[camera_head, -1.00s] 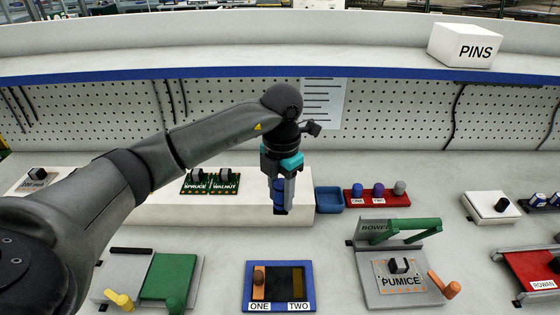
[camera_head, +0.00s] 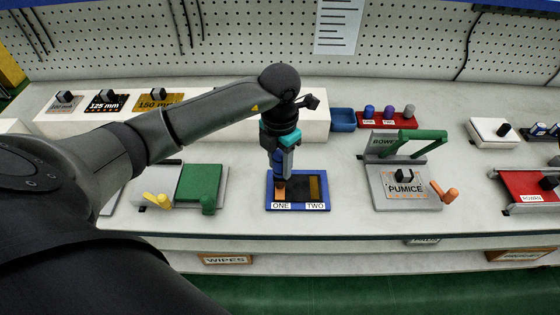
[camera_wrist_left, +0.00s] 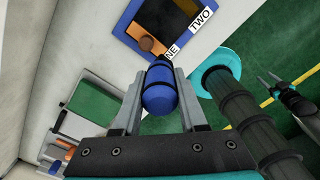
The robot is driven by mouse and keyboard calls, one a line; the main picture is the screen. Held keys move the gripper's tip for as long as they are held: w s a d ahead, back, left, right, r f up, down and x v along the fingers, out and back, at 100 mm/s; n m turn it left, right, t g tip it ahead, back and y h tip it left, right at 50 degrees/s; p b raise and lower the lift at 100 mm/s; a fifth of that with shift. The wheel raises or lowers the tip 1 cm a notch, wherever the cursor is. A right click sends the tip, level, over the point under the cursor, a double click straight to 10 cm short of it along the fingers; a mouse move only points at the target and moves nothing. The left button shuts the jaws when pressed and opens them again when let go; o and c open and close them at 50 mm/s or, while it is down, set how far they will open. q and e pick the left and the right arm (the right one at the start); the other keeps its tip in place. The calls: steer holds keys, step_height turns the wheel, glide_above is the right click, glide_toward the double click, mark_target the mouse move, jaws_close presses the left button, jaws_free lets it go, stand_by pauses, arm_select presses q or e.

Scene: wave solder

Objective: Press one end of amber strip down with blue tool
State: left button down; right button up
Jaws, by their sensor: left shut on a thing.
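My left gripper (camera_head: 280,172) is shut on the blue tool (camera_head: 279,183), which points down over the ONE side of the blue-framed tray (camera_head: 299,208). The tool also shows between the fingers in the left wrist view (camera_wrist_left: 160,92). The tray has a dark recess with a narrow amber strip (camera_head: 315,187) on the TWO side. An orange-brown piece (camera_head: 281,197) lies on the ONE side, partly hidden by the tool. I cannot tell whether the tool touches anything. My right gripper (camera_wrist_left: 270,79) appears open, away from the tray.
A green-plated fixture with a yellow handle (camera_head: 157,200) stands left of the tray. The PUMICE fixture (camera_head: 405,203) with a raised green bar stands right. Behind are a white block (camera_head: 313,127), a blue bin (camera_head: 343,121) and a red rack (camera_head: 402,125). The bench's front edge is close.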

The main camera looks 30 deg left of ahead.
arm_select(q)
steer(key=shift+f+b, duration=2.8)
steer(key=shift+f, duration=0.7)
steer(key=shift+s+f+b, duration=0.1)
steer(key=shift+f+b, duration=0.35)
steer(key=shift+f, duration=0.2)
steer(key=shift+r, duration=0.15)
step_height(320, 180, up, 7)
steer(key=p, duration=0.5)
steer(key=shift+p, duration=0.4)
